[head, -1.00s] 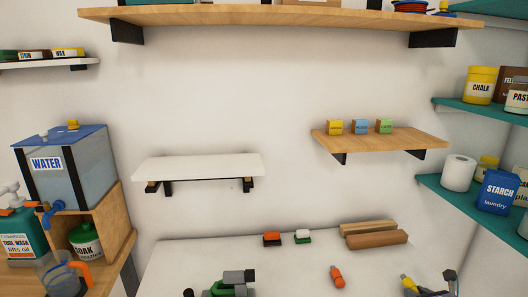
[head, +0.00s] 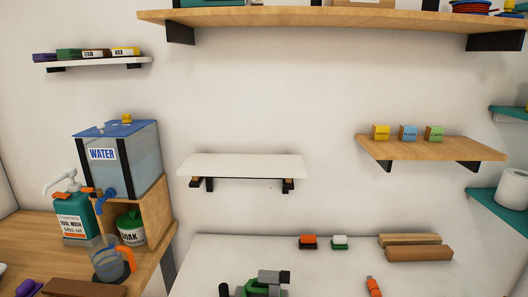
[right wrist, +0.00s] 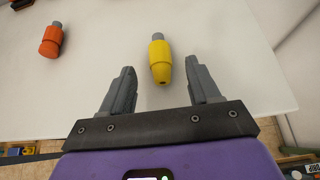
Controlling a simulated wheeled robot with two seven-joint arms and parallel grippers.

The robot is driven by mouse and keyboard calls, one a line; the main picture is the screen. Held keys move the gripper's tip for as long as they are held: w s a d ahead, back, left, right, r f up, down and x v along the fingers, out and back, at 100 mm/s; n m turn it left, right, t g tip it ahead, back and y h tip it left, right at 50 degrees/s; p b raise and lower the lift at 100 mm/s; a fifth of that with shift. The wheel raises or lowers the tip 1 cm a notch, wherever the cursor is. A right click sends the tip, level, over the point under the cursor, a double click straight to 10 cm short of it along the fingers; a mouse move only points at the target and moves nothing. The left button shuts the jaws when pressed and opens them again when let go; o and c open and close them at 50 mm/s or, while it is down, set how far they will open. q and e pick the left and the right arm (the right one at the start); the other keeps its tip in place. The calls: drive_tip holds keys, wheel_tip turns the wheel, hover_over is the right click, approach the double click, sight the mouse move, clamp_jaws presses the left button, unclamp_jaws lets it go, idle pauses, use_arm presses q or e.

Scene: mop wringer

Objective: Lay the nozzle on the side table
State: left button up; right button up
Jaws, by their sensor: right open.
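Two nozzle-like pieces lie on the white table (right wrist: 100,50) in the right wrist view; I cannot tell which is the task's nozzle. The yellow one (right wrist: 160,62) has a grey end and lies between my right gripper's fingertips in the picture, touching neither. My right gripper (right wrist: 162,69) is open and empty. The orange one (right wrist: 50,42) lies to the left and also shows at the bottom of the head view (head: 373,287). A wooden table (head: 35,240) stands at the left; I cannot tell if it is the side table. My left gripper is not in view.
The wooden table carries a water tank (head: 140,160), a tool wash bottle (head: 72,215) and a clear jug (head: 107,262). On the white table are a green device (head: 262,285), two small blocks and wooden bars (head: 415,247). A white wall shelf (head: 240,166) is empty.

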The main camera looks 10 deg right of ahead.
drive_tip(key=shift+p+v, duration=0.75)
drive_tip(key=shift+v, duration=2.2)
